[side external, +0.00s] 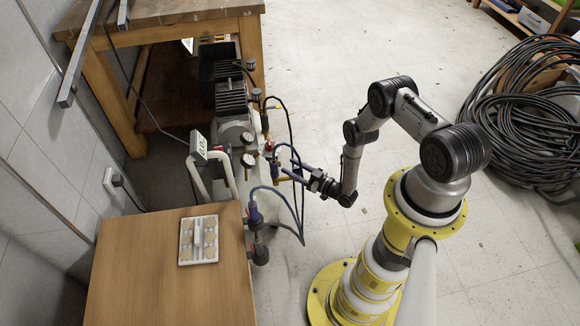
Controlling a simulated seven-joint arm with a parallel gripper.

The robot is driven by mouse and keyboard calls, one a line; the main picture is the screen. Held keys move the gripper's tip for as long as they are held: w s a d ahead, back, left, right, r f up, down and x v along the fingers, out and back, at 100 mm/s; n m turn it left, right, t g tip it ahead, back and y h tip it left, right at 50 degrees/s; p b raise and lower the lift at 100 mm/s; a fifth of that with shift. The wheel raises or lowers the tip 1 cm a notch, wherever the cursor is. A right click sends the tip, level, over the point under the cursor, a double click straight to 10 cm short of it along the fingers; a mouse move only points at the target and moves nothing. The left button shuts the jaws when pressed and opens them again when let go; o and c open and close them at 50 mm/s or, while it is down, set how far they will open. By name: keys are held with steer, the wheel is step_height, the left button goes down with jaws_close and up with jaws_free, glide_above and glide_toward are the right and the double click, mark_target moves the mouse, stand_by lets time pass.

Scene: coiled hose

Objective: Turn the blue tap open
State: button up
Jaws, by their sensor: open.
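My gripper (302,178) is at the end of the arm, in the middle of the picture, pointing left towards the compressor's fittings. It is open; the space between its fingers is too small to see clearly. A small blue, lever-like part (291,175) lies right at the fingertips and may be the blue tap's handle; I cannot tell whether the gripper touches it. A brass-coloured fitting (284,179) is beside it. Another upright blue fitting (253,212) stands lower down, by the wooden cabinet's right edge, apart from the gripper. A red part (268,146) shows above the fingertips.
A compressor with gauges (247,160) stands behind the fittings. Dark hoses (298,228) hang below the gripper. A wooden cabinet (140,270) carries a pale tray (186,258). A workbench (170,12) is behind. A large coiled hose (500,120) lies right. Floor behind the arm is clear.

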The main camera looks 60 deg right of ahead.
steer(key=shift+w, duration=0.65)
jaws_close()
steer(key=shift+m+h, duration=0.3)
steer(key=shift+h, duration=0.2)
steer(key=shift+s+d+m+g+h, duration=0.45)
steer(key=shift+d+m+g+h, duration=0.05)
steer(key=shift+m+g+h, duration=2.2)
steer(key=shift+s+d+m+g+h, duration=0.45)
steer(key=shift+m+g+h, duration=2.05)
steer(key=shift+h, duration=0.4)
steer(key=shift+s+d+m+g+h, duration=0.45)
steer(key=shift+d+m+g+h, duration=0.05)
steer(key=shift+m+g+h, duration=2.15)
